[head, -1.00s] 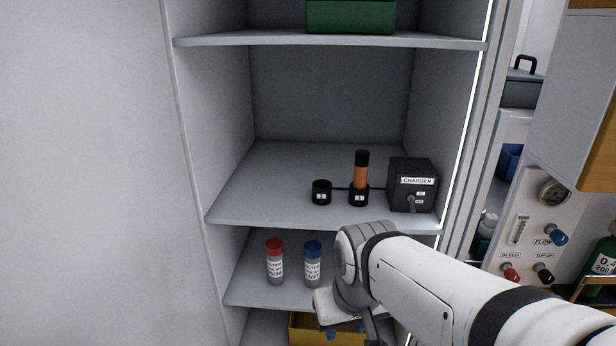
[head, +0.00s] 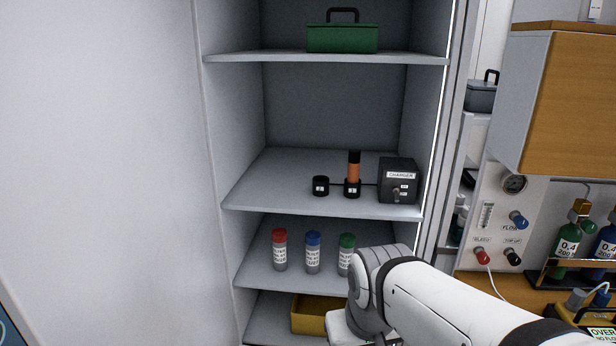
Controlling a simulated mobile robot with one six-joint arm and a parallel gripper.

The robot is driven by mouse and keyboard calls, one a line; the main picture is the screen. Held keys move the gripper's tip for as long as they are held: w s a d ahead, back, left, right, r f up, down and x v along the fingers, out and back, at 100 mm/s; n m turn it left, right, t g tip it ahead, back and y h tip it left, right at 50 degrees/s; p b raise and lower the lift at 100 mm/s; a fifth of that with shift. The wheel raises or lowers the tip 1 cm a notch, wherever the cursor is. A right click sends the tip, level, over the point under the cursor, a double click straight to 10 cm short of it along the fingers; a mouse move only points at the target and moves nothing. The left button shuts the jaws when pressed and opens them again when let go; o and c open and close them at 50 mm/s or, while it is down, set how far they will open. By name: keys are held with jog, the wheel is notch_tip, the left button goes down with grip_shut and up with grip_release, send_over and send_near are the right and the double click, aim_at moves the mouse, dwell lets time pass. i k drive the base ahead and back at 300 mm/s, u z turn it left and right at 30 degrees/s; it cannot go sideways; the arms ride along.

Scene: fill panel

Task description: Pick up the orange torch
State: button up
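The orange torch (head: 353,171) with a black top stands upright in a black charger cup (head: 352,189) on the middle shelf. A cable joins this cup to the dark charger box (head: 398,181) on its right and to an empty-looking black cup (head: 320,187) on its left. My arm reaches in from the lower right, and its wrist is below and in front of the torch, near the lower shelves. My gripper's fingers are not visible; they lie below the picture edge or behind my arm.
The lower shelf (head: 262,275) holds bottles with red (head: 280,252), blue (head: 313,255) and green (head: 346,257) caps. A green toolbox (head: 343,39) sits on the shelf above. A yellow bin (head: 308,316) is at the bottom. The cabinet's side walls bound the shelves. The middle shelf's left part is bare.

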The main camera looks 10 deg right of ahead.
aim_at(354, 155)
jog(key=z, duration=0.15)
jog(key=i, duration=0.9)
jog(key=u, duration=0.05)
